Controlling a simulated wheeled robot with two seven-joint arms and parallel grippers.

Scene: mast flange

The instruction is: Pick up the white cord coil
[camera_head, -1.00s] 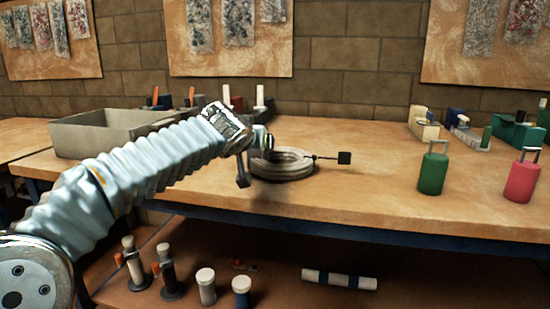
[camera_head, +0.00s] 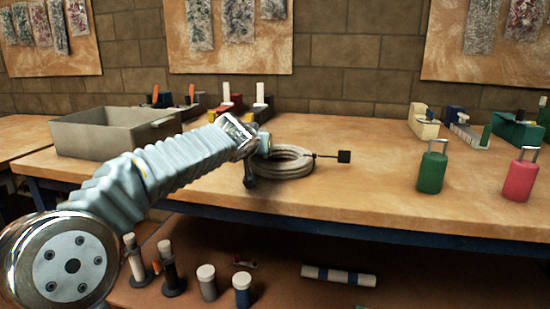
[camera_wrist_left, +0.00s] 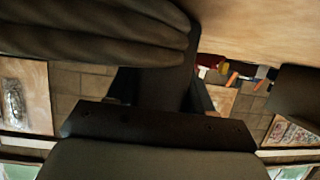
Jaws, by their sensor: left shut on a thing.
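The white cord coil (camera_head: 288,172) is a pale ring of stacked loops near the front of the wooden workbench, with a small black block (camera_head: 344,156) on a thin stem sticking out to its right. My left gripper (camera_head: 256,160) is at the coil's left side, shut on its loops, with one dark finger showing on the near side. The coil looks level, and I cannot tell whether it is clear of the bench. In the left wrist view the coil's ridged loops (camera_wrist_left: 95,32) fill the upper left, dark in shadow. My right gripper is out of view.
A grey open bin (camera_head: 110,135) stands on the bench at left. A green canister (camera_head: 431,172) and a red canister (camera_head: 521,180) stand at right. Bottles and a striped roll (camera_head: 338,276) are on the lower shelf. The bench between coil and green canister is clear.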

